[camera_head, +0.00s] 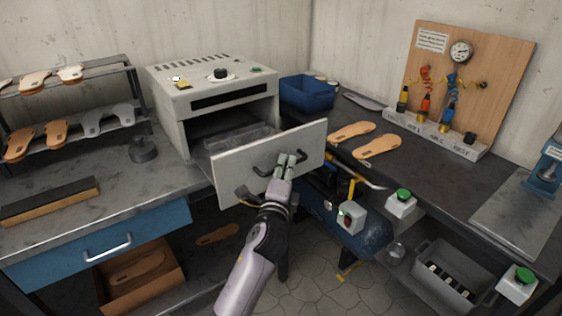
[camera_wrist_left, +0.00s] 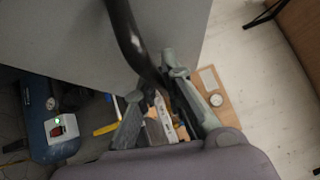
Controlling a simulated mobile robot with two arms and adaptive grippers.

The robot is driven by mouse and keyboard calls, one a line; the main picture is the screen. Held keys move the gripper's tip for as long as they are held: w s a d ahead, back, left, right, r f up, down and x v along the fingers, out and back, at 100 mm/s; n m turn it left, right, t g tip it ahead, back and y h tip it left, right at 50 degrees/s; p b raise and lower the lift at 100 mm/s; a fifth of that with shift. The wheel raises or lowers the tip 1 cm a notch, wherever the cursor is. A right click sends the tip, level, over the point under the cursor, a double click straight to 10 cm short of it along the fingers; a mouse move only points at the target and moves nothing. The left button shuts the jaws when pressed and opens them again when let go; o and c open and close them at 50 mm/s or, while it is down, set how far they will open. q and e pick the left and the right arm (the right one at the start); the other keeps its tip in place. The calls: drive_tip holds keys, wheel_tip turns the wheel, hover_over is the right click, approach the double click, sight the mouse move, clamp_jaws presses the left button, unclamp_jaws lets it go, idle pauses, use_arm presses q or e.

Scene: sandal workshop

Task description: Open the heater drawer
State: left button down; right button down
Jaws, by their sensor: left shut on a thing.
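The heater (camera_head: 212,97) is a grey box with a knob on top, standing at the back corner of the workbench. Its drawer front (camera_head: 312,143) is a flat grey panel, pulled out from the body, with the dark opening showing behind it. The dark handle (camera_head: 264,167) sits on the drawer front. My left gripper (camera_head: 286,165) is at the handle and shut on it. In the left wrist view the curved black handle (camera_wrist_left: 126,38) runs down between the fingers, next to the grey panel (camera_wrist_left: 60,35). My right gripper is in neither view.
A blue bin (camera_head: 307,94) and sandal soles (camera_head: 377,146) lie on the right bench. A blue tank (camera_head: 352,236) with a grey box stands below the drawer's right side. A shelf of soles (camera_head: 62,132) stands left. The floor in front is partly clear.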

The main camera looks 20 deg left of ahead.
use_arm(q)
drive_tip(key=s+d, duration=0.2)
drive_tip(key=d, duration=0.1)
drive_tip(key=shift+s+d+f, duration=0.15)
drive_tip(key=shift+s, duration=0.2)
drive_tip(key=shift+d, duration=0.1)
drive_tip(key=c, duration=1.7)
unclamp_jaws()
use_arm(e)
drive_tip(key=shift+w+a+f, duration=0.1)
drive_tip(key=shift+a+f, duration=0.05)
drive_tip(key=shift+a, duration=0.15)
use_arm(q)
drive_tip(key=shift+s, duration=0.15)
drive_tip(key=s, duration=0.4)
drive_tip(key=s+d+f, duration=0.1)
drive_tip(key=s, duration=0.6)
drive_tip(key=shift+s+d+f, duration=0.15)
drive_tip(key=shift+s, duration=0.2)
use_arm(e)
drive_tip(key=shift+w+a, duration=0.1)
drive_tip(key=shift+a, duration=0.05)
